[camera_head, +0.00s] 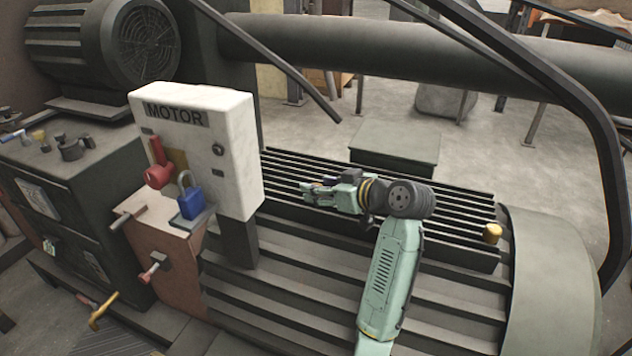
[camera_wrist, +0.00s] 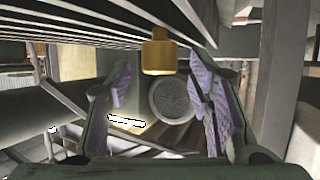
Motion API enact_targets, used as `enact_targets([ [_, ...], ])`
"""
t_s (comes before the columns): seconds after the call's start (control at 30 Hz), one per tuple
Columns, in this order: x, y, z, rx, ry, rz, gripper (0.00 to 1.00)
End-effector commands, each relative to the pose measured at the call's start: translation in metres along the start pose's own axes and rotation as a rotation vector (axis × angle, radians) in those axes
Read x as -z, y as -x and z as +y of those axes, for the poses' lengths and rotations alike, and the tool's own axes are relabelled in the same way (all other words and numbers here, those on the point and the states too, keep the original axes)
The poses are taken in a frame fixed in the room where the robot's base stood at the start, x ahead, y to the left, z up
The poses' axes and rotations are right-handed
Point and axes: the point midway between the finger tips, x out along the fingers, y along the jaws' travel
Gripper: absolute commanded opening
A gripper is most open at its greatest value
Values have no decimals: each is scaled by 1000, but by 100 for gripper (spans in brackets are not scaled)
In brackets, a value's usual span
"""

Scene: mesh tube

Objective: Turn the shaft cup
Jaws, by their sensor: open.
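A yellow cup-like cap (camera_head: 491,233) sits at the right end of the slatted grille; I take it to be the shaft cup, though I cannot be sure. My gripper (camera_head: 308,190) is above the grille, well to the left of this cap, with its fingers towards the left. In the wrist view, my gripper (camera_wrist: 165,82) has its two purple-padded fingers apart, with nothing held. A gold cylinder (camera_wrist: 158,56) with a small knob shows between and beyond the fingers. I cannot tell whether it is the same cap. Behind it is a grey round disc (camera_wrist: 173,101).
A white MOTOR box (camera_head: 235,150) with a red lever (camera_head: 158,172) and a blue padlock (camera_head: 191,202) stands left of my gripper. A dark guard rail (camera_head: 560,80) arches at the right. A large pipe (camera_head: 400,55) runs behind. Room above the grille is clear.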

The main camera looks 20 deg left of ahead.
Motion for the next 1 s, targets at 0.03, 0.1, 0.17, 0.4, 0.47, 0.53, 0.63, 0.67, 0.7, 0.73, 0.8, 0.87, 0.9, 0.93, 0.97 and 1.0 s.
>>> enact_targets([
  [0.03, 1, -6, 0, 2, -1, -1, 47],
  [0.1, 1, -14, 0, 2, -1, -1, 47],
  [0.17, 1, -17, 0, 1, -1, 0, 47],
  [0.4, 0, -21, 0, -1, 0, 0, 47],
  [0.47, 0, -21, 0, -1, 0, 0, 47],
  [0.53, 0, -21, 0, -1, 0, 0, 45],
  [0.63, 0, -21, 0, -1, 0, 0, 39],
  [0.67, 0, -21, 0, -1, 0, 0, 37],
  [0.7, 0, -21, 0, -1, 0, 0, 34],
  [0.73, 0, -21, 0, -1, 0, 0, 32],
  [0.8, 0, -21, 0, -1, 0, 0, 27],
  [0.87, 0, -21, 0, -1, 0, 0, 23],
  [0.9, 0, -21, 0, -1, 0, 0, 21],
  [0.93, 0, -21, 0, -1, 0, 0, 19],
  [0.97, 0, -21, 0, -1, 0, 0, 17],
  [1.0, 0, -21, 0, -1, 0, 0, 14],
])
